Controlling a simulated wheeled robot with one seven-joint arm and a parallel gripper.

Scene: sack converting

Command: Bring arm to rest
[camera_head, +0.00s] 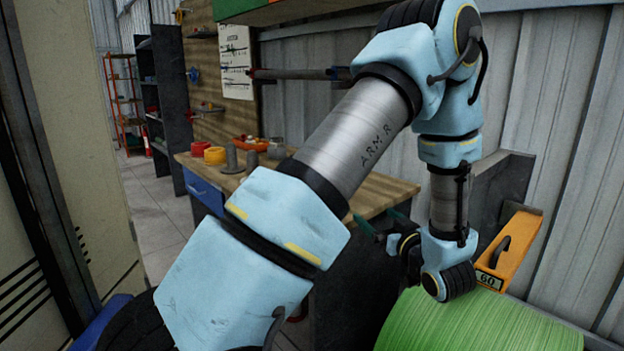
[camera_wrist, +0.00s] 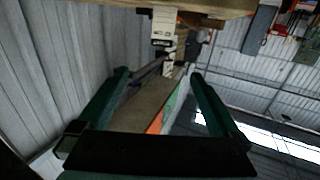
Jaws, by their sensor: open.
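My arm stretches across the middle of the head view, up from the lower left and then down at the right. My gripper (camera_head: 378,222) shows there as dark green fingers in front of the workbench, partly hidden behind my wrist. In the wrist view my gripper (camera_wrist: 160,82) has its two green fingers spread wide apart. It is open, and nothing is between the fingers.
A workbench (camera_head: 385,190) with yellow and red rings (camera_head: 215,155) and grey cylinders (camera_head: 233,160) stands behind my arm. A large green roll (camera_head: 480,325) and an orange block marked 60 (camera_head: 510,250) are close below and beside my wrist. Open floor (camera_head: 160,225) lies at the left.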

